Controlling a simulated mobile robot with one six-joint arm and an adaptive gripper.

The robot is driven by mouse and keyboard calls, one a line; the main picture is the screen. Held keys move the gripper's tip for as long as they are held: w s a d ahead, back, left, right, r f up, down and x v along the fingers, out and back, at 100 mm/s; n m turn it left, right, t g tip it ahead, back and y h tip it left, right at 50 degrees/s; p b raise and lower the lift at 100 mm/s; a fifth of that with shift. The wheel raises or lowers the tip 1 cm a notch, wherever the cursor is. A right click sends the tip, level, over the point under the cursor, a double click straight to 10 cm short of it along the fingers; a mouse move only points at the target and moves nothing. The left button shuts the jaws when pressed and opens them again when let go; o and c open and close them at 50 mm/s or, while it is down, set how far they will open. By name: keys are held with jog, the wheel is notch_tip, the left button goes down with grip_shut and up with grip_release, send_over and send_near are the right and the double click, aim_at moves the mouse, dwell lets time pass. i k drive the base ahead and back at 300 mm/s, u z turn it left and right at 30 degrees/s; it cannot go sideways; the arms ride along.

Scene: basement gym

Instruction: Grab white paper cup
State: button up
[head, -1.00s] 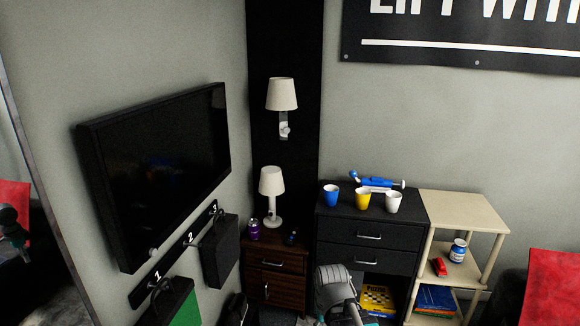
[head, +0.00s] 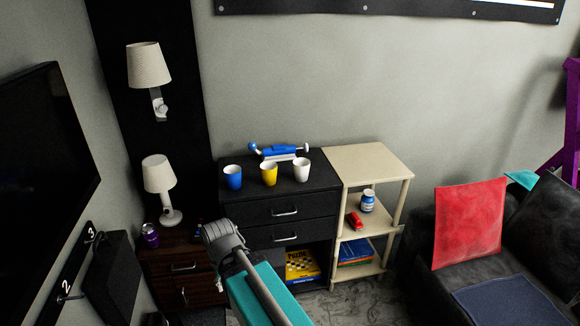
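The white paper cup (head: 301,170) stands upright on top of the black drawer cabinet (head: 240,204). It is the rightmost of three cups in a row, beside a yellow cup (head: 268,174) and a blue cup (head: 232,177). My arm rises from the bottom of the head view, in front of the cabinet and apart from the cups. The fingers of my gripper do not show.
A blue and white toy-like object (head: 279,152) lies behind the cups. A beige shelf (head: 368,160) adjoins the cabinet on the right. A lamp (head: 160,178) stands on the brown nightstand (head: 182,292) at left. A dark sofa (head: 425,225) is at right.

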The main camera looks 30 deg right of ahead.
aim_at(302, 171)
jog(key=u, duration=0.05)
jog(key=i, duration=0.95)
jog(key=z, duration=0.8)
